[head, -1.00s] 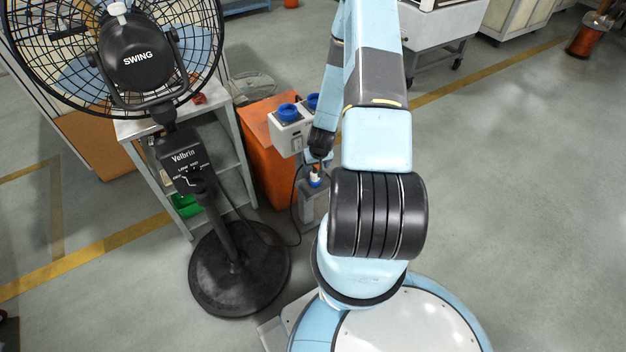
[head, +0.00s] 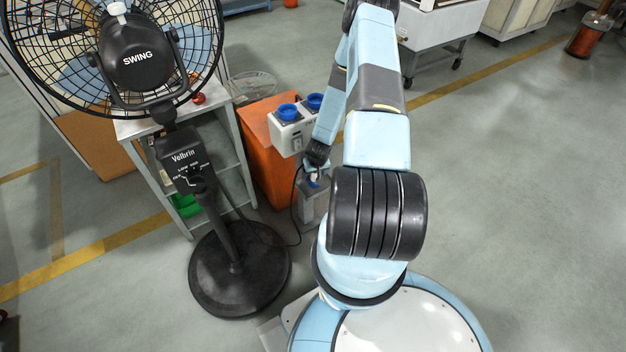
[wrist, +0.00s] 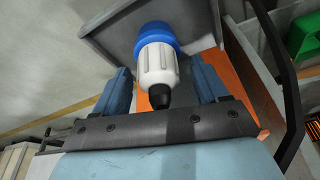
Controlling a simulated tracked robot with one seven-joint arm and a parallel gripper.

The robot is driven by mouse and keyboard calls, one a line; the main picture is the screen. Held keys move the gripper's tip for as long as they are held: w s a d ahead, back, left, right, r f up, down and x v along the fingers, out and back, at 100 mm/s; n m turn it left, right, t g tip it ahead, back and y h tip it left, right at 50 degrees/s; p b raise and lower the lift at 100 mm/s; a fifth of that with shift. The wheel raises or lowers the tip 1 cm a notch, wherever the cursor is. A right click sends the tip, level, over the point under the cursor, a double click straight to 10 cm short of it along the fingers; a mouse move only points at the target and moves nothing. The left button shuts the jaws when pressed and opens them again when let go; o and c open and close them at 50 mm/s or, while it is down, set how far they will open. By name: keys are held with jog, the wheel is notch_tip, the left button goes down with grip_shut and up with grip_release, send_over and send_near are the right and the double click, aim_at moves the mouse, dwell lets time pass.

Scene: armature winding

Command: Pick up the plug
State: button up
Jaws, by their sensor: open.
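The plug (wrist: 157,68) has a white ribbed body, a blue collar and a black cable end. In the wrist view it sits between the two blue fingers of my gripper (wrist: 161,85), its blue collar pointing away from the palm toward a grey surface. The fingers are open, with a visible gap on each side of the plug. In the head view only a bit of the plug (head: 313,182) shows under my wrist, at a small grey box (head: 312,208). The fingertips are largely hidden there.
A black pedestal fan (head: 240,265) stands at the left with a dark cable by its base. An orange cabinet (head: 268,170) and a grey box with blue round sockets (head: 288,130) stand just beyond the plug. Open floor lies to the right.

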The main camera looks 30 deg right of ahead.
jog(key=c, duration=1)
jog(key=shift+o, duration=0.2)
